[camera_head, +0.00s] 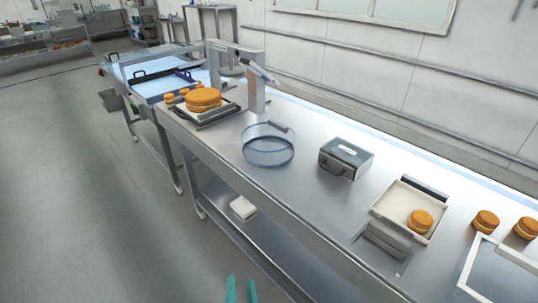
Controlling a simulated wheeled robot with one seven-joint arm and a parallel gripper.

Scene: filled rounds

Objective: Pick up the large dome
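The large dome (268,150) looks like a clear, bluish round cover with a dark bar-shaped handle on top. It stands on the steel counter (228,143), near the middle of the view. My gripper (241,281) shows at the bottom edge as two teal fingers with a gap between them. It is open and empty. It is in front of the counter, well apart from the dome. Only the finger ends show.
A large filled round (204,98) sits on a dark stand left of the dome. A grey metal box (345,158) stands to its right. Further right is a pale tray (391,211) with a small round. A white item (243,208) lies on the lower shelf. The floor at left is clear.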

